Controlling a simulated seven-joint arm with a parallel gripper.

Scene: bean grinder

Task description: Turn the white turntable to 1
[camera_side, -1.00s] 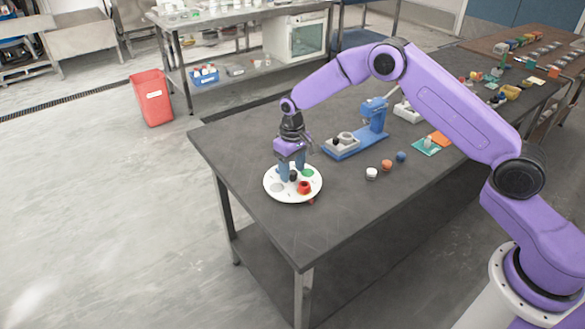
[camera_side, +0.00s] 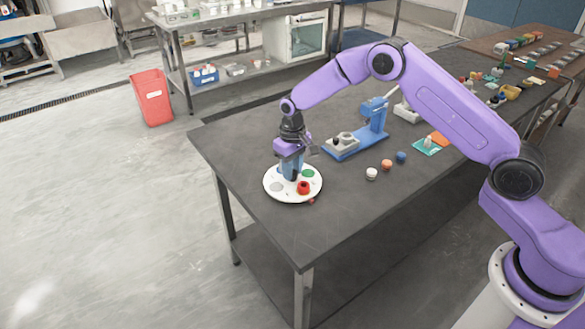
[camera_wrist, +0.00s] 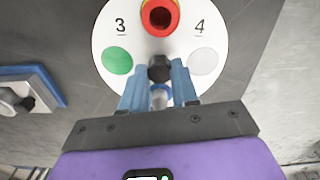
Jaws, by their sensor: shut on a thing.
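The white turntable (camera_side: 278,196) lies flat near the table's left corner. In the wrist view the turntable (camera_wrist: 122,40) shows the numbers 3 and 4, a green spot (camera_wrist: 117,61), a pale grey spot (camera_wrist: 204,61) and a red ring-shaped piece (camera_wrist: 160,16) at the top. A black knob (camera_wrist: 159,68) stands at its middle. My gripper (camera_side: 292,177) points down over the turntable's centre. In the wrist view my gripper's blue fingers (camera_wrist: 159,76) are shut on the knob from both sides. The turntable's lower part is hidden behind my gripper.
A blue grinder-like device (camera_side: 372,125) stands right behind the turntable, its base close by. White (camera_side: 371,173), orange (camera_side: 386,165) and blue (camera_side: 401,156) small pieces sit to the right. The table's front (camera_side: 330,230) is clear.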

